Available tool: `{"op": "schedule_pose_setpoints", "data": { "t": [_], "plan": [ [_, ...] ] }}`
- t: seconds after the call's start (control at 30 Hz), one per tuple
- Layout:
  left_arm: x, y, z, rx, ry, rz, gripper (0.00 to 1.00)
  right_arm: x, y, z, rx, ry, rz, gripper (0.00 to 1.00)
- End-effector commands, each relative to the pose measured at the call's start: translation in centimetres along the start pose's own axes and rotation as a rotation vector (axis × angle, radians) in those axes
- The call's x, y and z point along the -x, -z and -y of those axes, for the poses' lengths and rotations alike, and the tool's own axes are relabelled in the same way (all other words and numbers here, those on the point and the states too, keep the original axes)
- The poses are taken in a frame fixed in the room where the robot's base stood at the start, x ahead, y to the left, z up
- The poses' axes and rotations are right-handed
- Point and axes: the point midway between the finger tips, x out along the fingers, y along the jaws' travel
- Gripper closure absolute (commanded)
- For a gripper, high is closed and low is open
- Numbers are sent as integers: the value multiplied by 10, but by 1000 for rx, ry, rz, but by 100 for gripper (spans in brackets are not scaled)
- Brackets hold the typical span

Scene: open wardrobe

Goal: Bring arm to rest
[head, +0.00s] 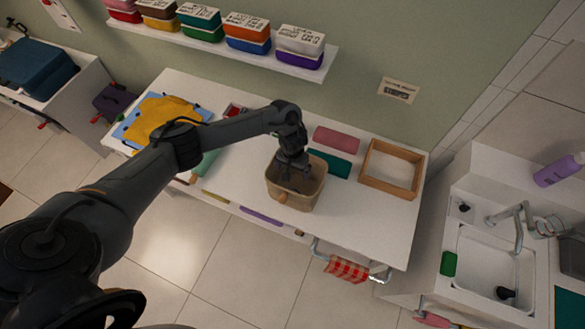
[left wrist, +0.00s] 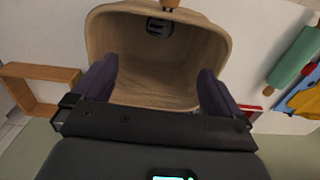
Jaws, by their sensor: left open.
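My left arm reaches in from the left in the head view, and its gripper (head: 293,168) is over the tan bin (head: 298,201) on the white table. In the left wrist view the two dark fingers of this gripper (left wrist: 152,90) are spread wide with nothing between them. The open bin (left wrist: 158,60) lies beyond the fingers, and a small dark item (left wrist: 160,27) shows at its far wall. In the head view the gripper's tips are partly hidden against the bin. My right gripper is not in view.
On the white table (head: 225,168) are rolled cloths in pink (head: 336,139) and teal (head: 331,164), a wooden frame-like tray (head: 392,168) and a yellow cloth (head: 158,118). A wall shelf (head: 225,48) holds several boxes behind. A sink (head: 494,264) stands at right.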

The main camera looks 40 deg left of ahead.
Motion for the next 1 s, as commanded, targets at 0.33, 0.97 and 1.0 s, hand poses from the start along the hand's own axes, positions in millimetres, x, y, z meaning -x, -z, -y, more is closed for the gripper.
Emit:
{"op": "schedule_pose_setpoints", "data": {
  "t": [0.33,0.97,1.0],
  "plan": [
    [-4,-4,-8,-26,-10,-6,0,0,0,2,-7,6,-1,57],
    [46,-146,-198,-558,-254,-455,0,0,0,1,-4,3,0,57],
    [56,-153,-192,-553,-241,-470,0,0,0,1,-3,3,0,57]
  ]
}}
